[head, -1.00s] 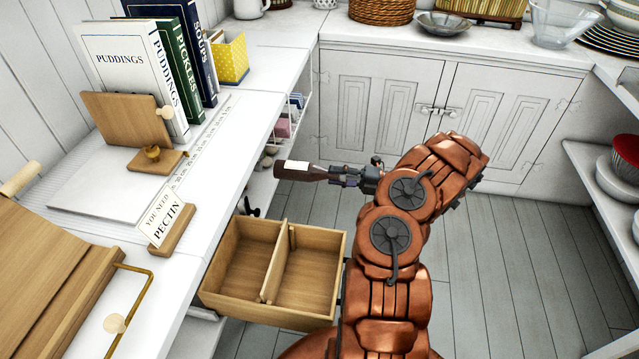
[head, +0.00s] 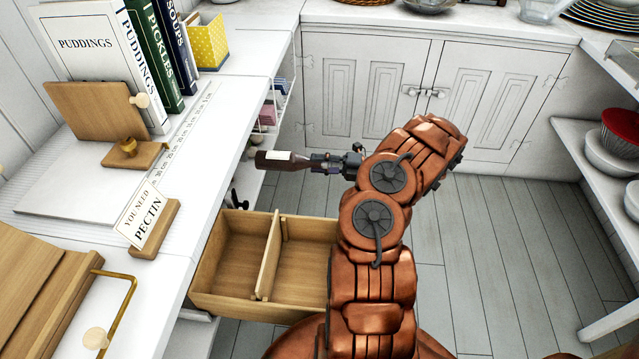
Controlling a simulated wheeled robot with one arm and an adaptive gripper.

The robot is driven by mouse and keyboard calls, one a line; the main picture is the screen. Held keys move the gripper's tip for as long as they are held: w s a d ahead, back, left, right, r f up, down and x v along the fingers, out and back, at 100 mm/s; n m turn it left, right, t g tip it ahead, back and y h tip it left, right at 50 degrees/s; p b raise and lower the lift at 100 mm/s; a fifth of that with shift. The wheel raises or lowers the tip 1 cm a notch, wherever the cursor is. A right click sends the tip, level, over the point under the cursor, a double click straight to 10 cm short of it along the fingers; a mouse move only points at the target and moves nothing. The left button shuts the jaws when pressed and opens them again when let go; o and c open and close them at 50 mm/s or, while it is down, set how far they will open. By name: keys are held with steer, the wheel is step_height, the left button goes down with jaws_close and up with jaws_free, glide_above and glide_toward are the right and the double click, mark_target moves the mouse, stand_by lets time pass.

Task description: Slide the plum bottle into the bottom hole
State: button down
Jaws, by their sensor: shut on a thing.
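The plum bottle (head: 280,160) is dark with a pale label. It lies level in the air, its base pointing left toward the shelving under the white counter. My gripper (head: 322,163) is shut on the neck end of the bottle, to the right of its body. The bottle is above and beyond the open wooden drawer. The bottom hole cannot be made out; the counter hides much of the shelving beneath it.
The open two-part wooden drawer (head: 262,262) juts out below my arm. White bowls (head: 606,150) sit on right-hand shelves. The floor between is clear.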

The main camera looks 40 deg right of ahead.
step_height(320, 180, down, 7)
steer(key=b, duration=0.6)
steer(key=shift+r, duration=0.15)
steer(key=shift+s+d+p, duration=0.1)
steer(key=shift+p, duration=0.55)
steer(key=x, duration=1)
steer(key=shift+w, duration=0.25)
stand_by(0.7)
